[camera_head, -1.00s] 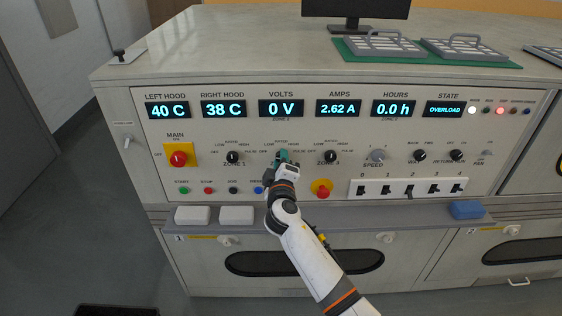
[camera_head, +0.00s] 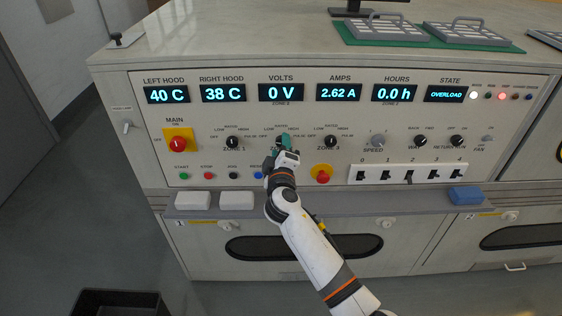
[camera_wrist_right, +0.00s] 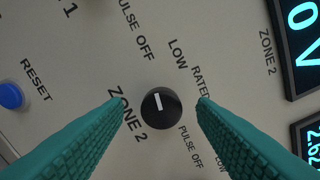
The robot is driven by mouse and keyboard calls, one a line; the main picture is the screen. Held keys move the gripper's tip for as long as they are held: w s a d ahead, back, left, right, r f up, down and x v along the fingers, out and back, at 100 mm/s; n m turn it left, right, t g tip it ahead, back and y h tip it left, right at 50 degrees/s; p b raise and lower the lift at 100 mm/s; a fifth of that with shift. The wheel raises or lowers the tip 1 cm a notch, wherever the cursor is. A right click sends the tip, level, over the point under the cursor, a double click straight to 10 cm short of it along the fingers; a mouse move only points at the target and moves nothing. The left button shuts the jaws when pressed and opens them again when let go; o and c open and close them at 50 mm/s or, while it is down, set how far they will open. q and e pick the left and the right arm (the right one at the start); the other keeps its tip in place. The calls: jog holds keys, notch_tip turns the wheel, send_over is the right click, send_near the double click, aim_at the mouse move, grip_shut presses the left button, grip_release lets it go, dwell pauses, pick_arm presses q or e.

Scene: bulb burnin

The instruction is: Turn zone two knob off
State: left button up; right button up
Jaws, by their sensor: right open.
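The zone two knob (camera_wrist_right: 161,107) is round and black with a white mark. In the right wrist view the mark points up and slightly left, toward the word OFF. My right gripper (camera_wrist_right: 161,103) is open, with a teal finger on each side of the knob and a visible gap to both. In the head view my right gripper (camera_head: 284,141) is at the panel and hides most of this knob. The volts display (camera_head: 281,94) reads 0 V. My left gripper is not in view.
The zone one knob (camera_head: 232,142) and another zone knob (camera_head: 331,142) flank the gripper. A red button (camera_head: 321,174) on yellow and a blue button (camera_wrist_right: 10,96) are below. A ledge with pale blocks (camera_head: 236,200) runs under the panel. The state display (camera_head: 445,94) reads OVERLOAD.

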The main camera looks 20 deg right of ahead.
jog(key=v, duration=1.1)
jog(key=shift+b, duration=0.4)
jog(key=s+f+g+y, duration=0.2)
jog(key=f+g, duration=0.1)
jog(key=f, duration=0.8)
jog(key=s+f+g+y, duration=0.1)
jog(key=s+f+g, duration=0.1)
jog(key=f, duration=0.9)
jog(key=s+f+m+g+y+p, duration=0.1)
jog(key=s+f+g, duration=0.1)
jog(key=s+f, duration=0.45)
jog(key=s+f+g, duration=0.2)
jog(key=s+f, duration=0.2)
jog(key=f, duration=0.6)
jog(key=s+d+f+m+g, duration=0.2)
jog(key=s+f, duration=0.3)
jog(key=s, duration=0.6)
jog(key=s+d+f+m+g+p, duration=0.1)
jog(key=s+f, duration=0.5)
jog(key=s, duration=0.6)
jog(key=s+d+f+m+g+y, duration=0.1)
jog(key=s+d+f+m+g, duration=0.2)
jog(key=s, duration=0.8)
notch_tip(320, 180, down, 3)
jog(key=shift+s+d+r+g, duration=0.15)
jog(key=shift+d+r+g, duration=0.1)
jog(key=shift+d+g, duration=0.5)
